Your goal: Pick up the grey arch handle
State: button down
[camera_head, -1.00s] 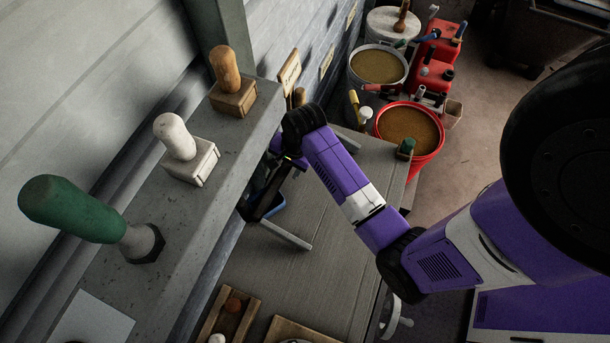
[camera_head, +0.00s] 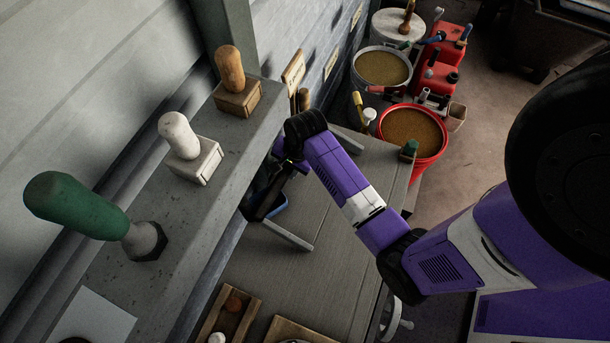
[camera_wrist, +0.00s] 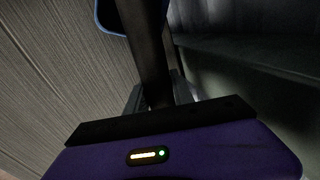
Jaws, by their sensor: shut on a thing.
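The grey arch handle (camera_wrist: 147,50) shows in the wrist view as a dark, shadowed bar running up and away between the fingers. My gripper (camera_wrist: 155,95) is shut on it. In the head view my gripper (camera_head: 262,203) is low beside the grey ledge, over the left edge of the workbench, and my wrist hides much of the grip. A blue-rimmed thing (camera_wrist: 103,18) lies beyond the bar; its blue edge also shows in the head view (camera_head: 279,208), mostly hidden. The arch's full shape cannot be seen.
A pale grey bar (camera_head: 287,236) extends over the workbench (camera_head: 330,245) near my gripper; its attachment is unclear. The ledge (camera_head: 205,215) carries green, white and wooden-handled tools. Wooden trays (camera_head: 246,323) sit at the front. A red bucket (camera_head: 440,150) stands beyond the bench.

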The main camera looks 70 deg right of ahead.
jog(key=shift+r, duration=0.1)
jog(key=shift+s+r, duration=0.2)
jog(key=shift+s, duration=0.1)
jog(key=w+v, duration=0.1)
jog(key=v, duration=0.6)
jog(key=w+v, duration=0.1)
jog(key=v, duration=0.3)
jog(key=shift+w+d+r, duration=0.15)
jog(key=shift+w+r, duration=0.15)
jog(key=shift+w, duration=0.05)
jog(key=s+b, duration=0.3)
jog(key=s, duration=1.6)
jog(key=shift+s+d, duration=0.2)
jog(key=shift+d, duration=0.1)
jog(key=shift+f, duration=0.15)
jog(key=c, duration=1.8)
grip_release()
grip_shut()
